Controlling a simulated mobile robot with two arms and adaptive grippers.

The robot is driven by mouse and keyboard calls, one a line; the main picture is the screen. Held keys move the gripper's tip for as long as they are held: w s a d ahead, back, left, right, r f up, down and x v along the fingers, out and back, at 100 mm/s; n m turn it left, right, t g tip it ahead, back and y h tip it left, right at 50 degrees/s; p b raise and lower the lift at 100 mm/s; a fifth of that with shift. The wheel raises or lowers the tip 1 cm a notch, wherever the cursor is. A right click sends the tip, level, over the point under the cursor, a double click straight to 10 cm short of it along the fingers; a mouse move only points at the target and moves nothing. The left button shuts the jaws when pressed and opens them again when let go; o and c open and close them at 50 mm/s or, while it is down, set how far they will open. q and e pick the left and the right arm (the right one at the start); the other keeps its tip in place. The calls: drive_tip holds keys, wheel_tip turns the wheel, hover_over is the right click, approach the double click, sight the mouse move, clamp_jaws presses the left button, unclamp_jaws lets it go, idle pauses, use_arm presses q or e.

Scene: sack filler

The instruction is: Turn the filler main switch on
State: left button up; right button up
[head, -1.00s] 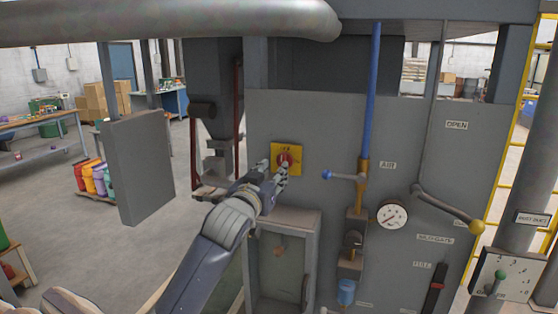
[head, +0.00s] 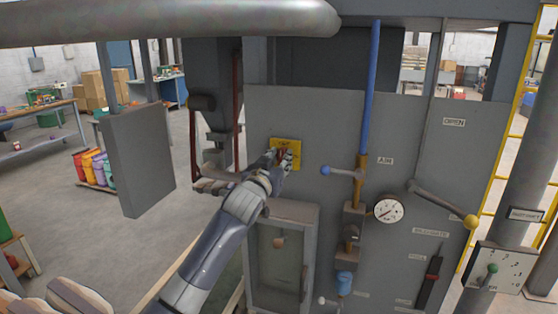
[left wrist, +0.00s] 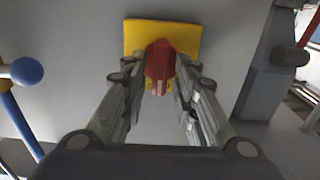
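The main switch is a red knob (left wrist: 160,62) on a square yellow plate (head: 297,144) on the grey panel. The plate also shows in the left wrist view (left wrist: 190,38). My left gripper (head: 280,155) is in front of the plate and hides part of the knob in the head view. In the left wrist view its two fingers (left wrist: 162,80) stand apart, one on each side of the knob, with the knob between their tips. Whether the fingertips touch it is hard to tell.
Right of the switch, a lever with a blue ball (head: 325,170) sticks out from the brass valve on the blue pipe (head: 371,80). A gauge (head: 388,209) and a yellow-ended lever (head: 445,203) are further right. A glass-fronted box (head: 281,255) is below the switch.

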use_arm(q)
clamp_jaws()
drive_tip(key=shift+m, duration=0.4)
drive_tip(key=m, duration=0.5)
drive_tip(key=m+p, duration=0.1)
drive_tip(key=m, duration=1.1)
drive_tip(key=shift+s+d+f+p, duration=0.1)
drive_tip(key=shift+d+f+p, duration=0.15)
drive_tip(key=shift+f+p, duration=0.1)
drive_tip(key=shift+o, duration=2.2)
unclamp_jaws()
